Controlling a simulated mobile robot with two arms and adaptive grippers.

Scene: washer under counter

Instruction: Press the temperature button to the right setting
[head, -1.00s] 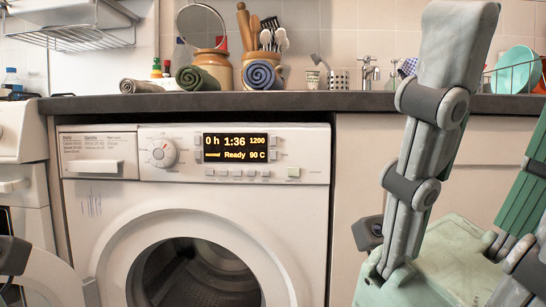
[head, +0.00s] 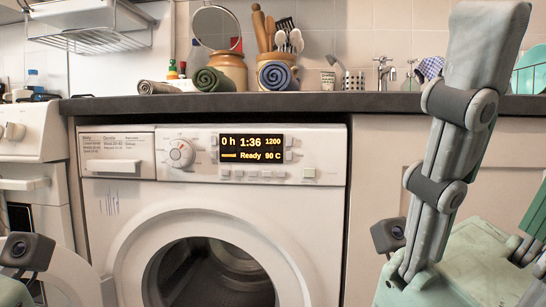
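The white washer (head: 130,205) stands under the counter, its round drum opening uncovered. Its lit display (head: 252,148) reads 0 h, 1:36, 1200, Ready and 90 C. Small buttons flank the display, including a lower right button (head: 288,156) beside the 90 C line; any labels are too small to read. A row of small buttons (head: 252,174) lies below. My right gripper (head: 485,50) stands large at the right, well apart from the panel. One finger points up; the other is cut off by the right edge. They look apart and empty. My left gripper's fingers are out of view.
A dial (head: 181,153) and a detergent drawer (head: 115,155) are left of the display. Rolled towels (head: 214,80) and a utensil pot (head: 228,68) stand on the dark counter (head: 330,103). A white appliance (head: 30,150) is at the left. The space before the panel looks clear.

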